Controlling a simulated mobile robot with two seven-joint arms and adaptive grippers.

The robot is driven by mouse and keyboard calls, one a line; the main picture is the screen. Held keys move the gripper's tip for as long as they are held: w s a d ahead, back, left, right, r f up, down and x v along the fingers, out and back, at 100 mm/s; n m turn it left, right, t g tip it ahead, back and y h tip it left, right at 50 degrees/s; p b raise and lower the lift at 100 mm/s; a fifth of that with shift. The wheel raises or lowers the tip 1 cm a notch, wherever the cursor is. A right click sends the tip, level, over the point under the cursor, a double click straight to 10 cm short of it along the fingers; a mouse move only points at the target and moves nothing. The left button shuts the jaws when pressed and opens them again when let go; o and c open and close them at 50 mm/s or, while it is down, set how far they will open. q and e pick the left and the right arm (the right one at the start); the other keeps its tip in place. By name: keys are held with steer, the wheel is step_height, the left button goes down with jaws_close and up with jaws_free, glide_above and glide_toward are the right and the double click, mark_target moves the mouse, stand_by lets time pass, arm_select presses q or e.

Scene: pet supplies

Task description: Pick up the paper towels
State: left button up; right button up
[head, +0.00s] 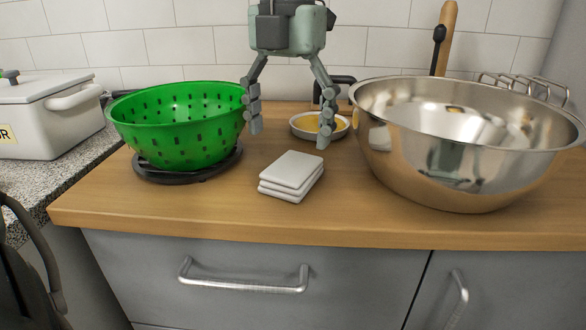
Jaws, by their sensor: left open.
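The paper towels (291,174) are a small stack of white folded sheets. They lie flat on the wooden counter in the head view, near its front edge, between the green colander and the steel bowl. My left gripper (289,136) hangs from above with its fingers pointing down. It is open and empty, its two fingers spread wide. In the picture its fingertips are just above the stack and apart from it. The exact gap in depth is hard to tell. My right gripper is not in view.
A green colander (180,125) on a black round stand (187,172) is to the left. A large steel bowl (470,150) is to the right. A small white dish (300,133) sits behind the gripper fingers. Bare wooden counter (245,215) surrounds the stack in front.

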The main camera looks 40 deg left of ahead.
mark_target(292, 165)
arm_select(q)
steer(key=f, duration=0.5)
steer(key=shift+w+d+f, duration=0.2)
steer(key=shift+w+f, duration=0.05)
steer(key=shift+f, duration=0.25)
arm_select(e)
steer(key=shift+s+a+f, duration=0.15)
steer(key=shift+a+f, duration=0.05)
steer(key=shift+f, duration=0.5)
arm_select(q)
steer(key=shift+c, duration=0.6)
steer(key=c, duration=0.9)
steer(key=shift+c, duration=0.2)
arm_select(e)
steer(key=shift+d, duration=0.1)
